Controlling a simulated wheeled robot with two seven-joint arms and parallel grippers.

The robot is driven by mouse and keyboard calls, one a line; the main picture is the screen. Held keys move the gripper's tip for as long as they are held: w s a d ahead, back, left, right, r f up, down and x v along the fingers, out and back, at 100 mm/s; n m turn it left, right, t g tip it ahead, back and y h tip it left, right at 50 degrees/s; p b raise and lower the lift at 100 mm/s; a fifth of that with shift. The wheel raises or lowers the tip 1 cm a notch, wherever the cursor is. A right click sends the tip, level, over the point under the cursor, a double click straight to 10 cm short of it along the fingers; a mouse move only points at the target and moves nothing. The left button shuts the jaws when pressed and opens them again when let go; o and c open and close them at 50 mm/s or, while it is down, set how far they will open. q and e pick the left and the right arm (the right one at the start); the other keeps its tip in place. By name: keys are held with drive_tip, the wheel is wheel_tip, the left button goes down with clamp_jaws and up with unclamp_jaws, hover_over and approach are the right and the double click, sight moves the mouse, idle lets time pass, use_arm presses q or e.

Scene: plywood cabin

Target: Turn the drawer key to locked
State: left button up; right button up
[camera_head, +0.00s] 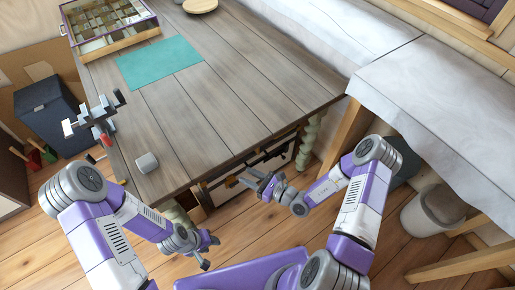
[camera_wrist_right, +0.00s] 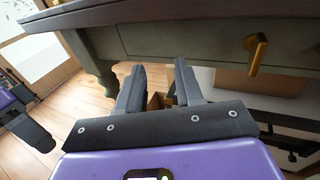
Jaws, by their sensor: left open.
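A brass-coloured piece (camera_wrist_right: 257,52), which looks like the key, sticks out from the grey drawer front (camera_wrist_right: 190,40) in the right wrist view, right of my gripper. Its lower end hangs down at a slight tilt. In the head view I cannot make it out. My right gripper (camera_wrist_right: 161,78) is open, its two dark fingers apart below and left of the brass piece, not touching it. In the head view, my right gripper (camera_head: 258,183) is by the table's front side. My left gripper (camera_head: 207,255) is open and low, in front of the table's near corner.
The wooden table (camera_head: 215,100) bears a teal mat (camera_head: 158,62), a glass-topped case (camera_head: 108,22), a small grey block (camera_head: 147,162) and a vise-like tool (camera_head: 95,122). A cloth-covered bench (camera_head: 440,90) and a pale bin (camera_head: 433,208) stand at the right.

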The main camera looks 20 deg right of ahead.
sight(259, 150)
drive_tip(key=w+d+m+t+h, duration=0.1)
drive_tip(key=d+h, duration=0.1)
drive_tip(key=w+d+m+t+h, duration=0.2)
drive_tip(key=d, duration=0.1)
drive_tip(key=w+d+m+t+h, duration=0.1)
drive_tip(key=w+d, duration=0.1)
drive_tip(key=d, duration=0.1)
drive_tip(key=shift+d+f+m+h, duration=0.15)
drive_tip(key=shift+d+m+h, duration=0.05)
drive_tip(key=shift+m+h, duration=0.2)
drive_tip(key=b+x, duration=0.2)
drive_tip(key=x, duration=0.5)
drive_tip(key=shift+w, duration=0.1)
clamp_jaws()
